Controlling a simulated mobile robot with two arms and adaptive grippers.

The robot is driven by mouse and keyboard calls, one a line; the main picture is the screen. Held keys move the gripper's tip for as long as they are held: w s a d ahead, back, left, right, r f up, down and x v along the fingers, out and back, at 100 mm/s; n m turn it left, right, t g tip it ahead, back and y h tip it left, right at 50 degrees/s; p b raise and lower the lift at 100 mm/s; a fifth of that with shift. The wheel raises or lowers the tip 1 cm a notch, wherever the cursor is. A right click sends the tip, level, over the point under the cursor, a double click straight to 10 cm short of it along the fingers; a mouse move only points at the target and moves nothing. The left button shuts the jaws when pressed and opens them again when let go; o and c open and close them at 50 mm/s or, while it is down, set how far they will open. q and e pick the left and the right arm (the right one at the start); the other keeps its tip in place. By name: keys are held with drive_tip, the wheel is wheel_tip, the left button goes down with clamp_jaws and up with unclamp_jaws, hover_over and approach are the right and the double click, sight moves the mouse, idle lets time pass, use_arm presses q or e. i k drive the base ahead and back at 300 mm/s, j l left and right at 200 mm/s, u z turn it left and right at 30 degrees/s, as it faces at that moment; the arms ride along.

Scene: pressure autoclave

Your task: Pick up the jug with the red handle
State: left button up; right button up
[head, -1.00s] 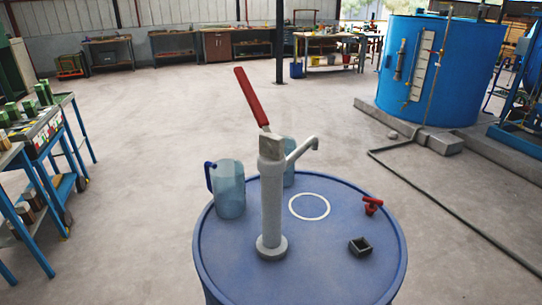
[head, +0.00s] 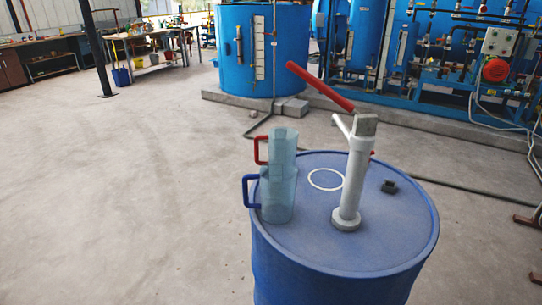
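The jug with the red handle (head: 284,145) is a clear bluish jug on top of the blue drum (head: 300,250) in the head view. Its red handle (head: 261,149) points left. A second clear jug (head: 278,195) with a blue handle (head: 250,190) stands in front of it and hides its lower part. I cannot tell whether the two jugs touch. Neither of my grippers is in view.
A grey hand pump (head: 350,185) with a red lever (head: 320,87) rises from the drum, right of the jugs. A white ring (head: 326,180) and a small dark square fitting (head: 389,187) are on the lid. The floor left of the drum is clear.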

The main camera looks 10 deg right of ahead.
sight(275, 153)
drive_tip(key=i+j+z, duration=0.15)
drive_tip(key=j, duration=0.2)
drive_tip(key=i+j+z, duration=0.2)
drive_tip(key=j, duration=0.2)
drive_tip(key=i+j+z, duration=0.15)
drive_tip(key=j, duration=0.3)
drive_tip(key=i+j+z, duration=0.15)
drive_tip(key=j, duration=0.3)
drive_tip(key=i+j+z, duration=0.15)
drive_tip(key=j, duration=0.3)
drive_tip(key=i+j+z, duration=0.2)
drive_tip(key=j, duration=0.25)
drive_tip(key=k, duration=0.1)
